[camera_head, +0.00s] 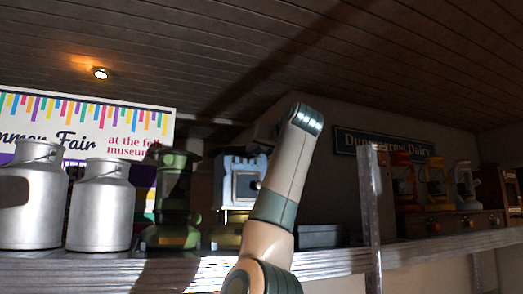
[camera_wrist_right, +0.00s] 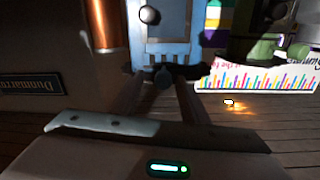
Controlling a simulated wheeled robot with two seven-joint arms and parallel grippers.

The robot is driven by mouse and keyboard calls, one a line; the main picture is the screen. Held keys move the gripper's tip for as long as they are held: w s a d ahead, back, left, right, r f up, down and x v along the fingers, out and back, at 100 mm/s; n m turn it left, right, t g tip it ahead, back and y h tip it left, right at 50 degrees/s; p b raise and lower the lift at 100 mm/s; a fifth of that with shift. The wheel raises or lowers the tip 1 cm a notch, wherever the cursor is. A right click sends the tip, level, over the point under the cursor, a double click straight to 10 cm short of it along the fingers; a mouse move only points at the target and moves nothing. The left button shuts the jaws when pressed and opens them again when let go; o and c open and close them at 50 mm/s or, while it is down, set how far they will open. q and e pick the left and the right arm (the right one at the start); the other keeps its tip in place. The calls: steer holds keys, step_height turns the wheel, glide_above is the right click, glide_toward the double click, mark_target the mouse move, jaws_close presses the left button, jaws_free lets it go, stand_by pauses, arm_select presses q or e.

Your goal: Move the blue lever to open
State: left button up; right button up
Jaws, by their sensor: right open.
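A light blue machine (camera_head: 240,183) with a pale square front panel stands on the shelf, left of my raised right arm. It also shows upside down at the top of the right wrist view (camera_wrist_right: 180,32). I cannot clearly make out which part is its blue lever; a small dark knob (camera_wrist_right: 149,15) shows on its front. My right gripper (camera_wrist_right: 160,78) is open, with its dark fingers pointing toward the machine. Nothing shows between them for sure, and contact cannot be told. In the head view the gripper is mostly dark beside the machine's top. My left gripper is not in view.
The wooden shelf (camera_head: 60,274) holds two metal milk cans (camera_head: 101,205) and a green machine (camera_head: 172,205) close to the blue one's left. A grey post (camera_head: 370,215) rises right of my arm. Orange and yellow machines (camera_head: 436,183) stand farther right. A copper-coloured cylinder (camera_wrist_right: 104,22) shows near the machine.

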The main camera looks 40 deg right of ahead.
steer(key=shift+s+a+f+b, duration=0.1)
steer(key=shift+s+a+b, duration=0.1)
steer(key=shift+s+b, duration=0.1)
steer(key=shift+s+a+b, duration=0.1)
steer(key=shift+s+b, duration=0.2)
arm_select(q)
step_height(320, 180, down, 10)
steer(key=b, duration=0.8)
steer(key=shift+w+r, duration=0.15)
arm_select(e)
steer(key=v, duration=1.6)
steer(key=shift+s, duration=0.1)
